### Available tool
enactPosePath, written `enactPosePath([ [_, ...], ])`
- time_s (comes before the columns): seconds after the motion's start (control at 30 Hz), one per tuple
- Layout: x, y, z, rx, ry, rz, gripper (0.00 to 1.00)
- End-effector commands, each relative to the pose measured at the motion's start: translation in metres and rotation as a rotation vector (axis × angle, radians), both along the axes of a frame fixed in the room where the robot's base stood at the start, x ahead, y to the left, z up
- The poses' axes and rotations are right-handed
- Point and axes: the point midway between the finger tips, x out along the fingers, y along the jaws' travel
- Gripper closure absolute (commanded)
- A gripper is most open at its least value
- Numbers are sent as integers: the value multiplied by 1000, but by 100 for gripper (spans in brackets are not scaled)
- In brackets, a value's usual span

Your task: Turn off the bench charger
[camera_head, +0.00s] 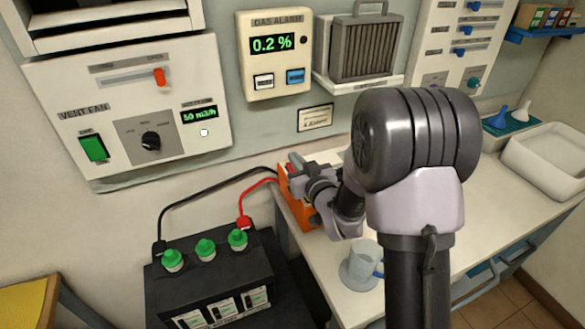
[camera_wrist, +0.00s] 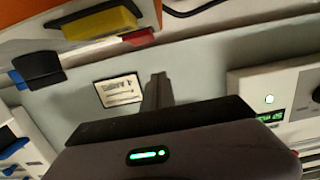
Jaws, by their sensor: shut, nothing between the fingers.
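The bench charger is the orange box (camera_head: 302,212) on the left end of the bench, partly hidden behind my gripper. Its orange casing (camera_wrist: 68,47) also shows at the top left of the wrist view, with a yellow part (camera_wrist: 100,22), a small red part and a black part. Which of these is its switch I cannot tell. My gripper (camera_head: 296,166) is shut and empty, over or beside the charger; contact cannot be made out.
A black battery (camera_head: 212,285) with green caps stands at the lower left, with red and black cables running towards the charger. A vent fan panel (camera_head: 130,105) and a gas alarm (camera_head: 274,55) are on the wall.

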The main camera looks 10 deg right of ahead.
Motion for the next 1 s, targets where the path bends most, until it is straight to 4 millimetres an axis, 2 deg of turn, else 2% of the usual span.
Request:
enactPosePath([
  [0.1, 21, 5, -8, 1, 1, 1, 100],
  [0.2, 21, 4, -27, 0, 3, 0, 100],
  [0.33, 22, 4, -40, 0, 2, -1, 100],
  [1.0, 24, 5, -45, -8, 43, 0, 100],
])
